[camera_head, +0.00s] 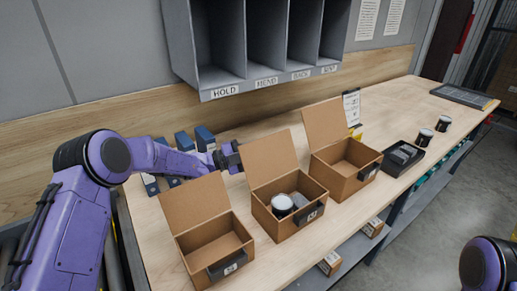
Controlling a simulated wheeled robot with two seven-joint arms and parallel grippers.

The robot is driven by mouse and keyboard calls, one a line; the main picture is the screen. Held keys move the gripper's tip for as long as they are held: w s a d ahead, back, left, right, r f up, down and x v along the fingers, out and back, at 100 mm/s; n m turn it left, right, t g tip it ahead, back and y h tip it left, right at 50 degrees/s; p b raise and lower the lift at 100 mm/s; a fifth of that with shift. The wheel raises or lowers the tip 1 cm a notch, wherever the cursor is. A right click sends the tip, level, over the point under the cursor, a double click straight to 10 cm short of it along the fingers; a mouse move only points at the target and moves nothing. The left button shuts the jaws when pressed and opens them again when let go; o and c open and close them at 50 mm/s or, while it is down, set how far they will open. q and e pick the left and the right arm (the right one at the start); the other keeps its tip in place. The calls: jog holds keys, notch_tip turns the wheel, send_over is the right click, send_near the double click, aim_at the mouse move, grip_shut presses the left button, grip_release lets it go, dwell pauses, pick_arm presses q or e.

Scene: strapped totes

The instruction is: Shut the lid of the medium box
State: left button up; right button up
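Three open cardboard boxes stand in a row on the wooden workbench, each with its lid raised at the back. The left box (213,245) is empty. The middle box (283,225) holds a dark jar with a white top (282,203) and a grey item (300,199). The right box (343,172) looks empty. Each has a dark front tab with a small label that I cannot read clearly, so I cannot tell which is medium. My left gripper (233,158) is beside the left edge of the middle box's raised lid (269,158); contact and finger opening are unclear. My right gripper is out of view.
Several blue items (184,141) stand behind my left forearm. A grey shelf unit (222,90) hangs above the bench's back. A black tray (402,158), two dark jars (424,137) and a clipboard (352,107) are to the right. Bare bench (400,115) lies behind the tray.

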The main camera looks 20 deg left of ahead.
pick_arm(q)
grip_shut()
dwell(1.3)
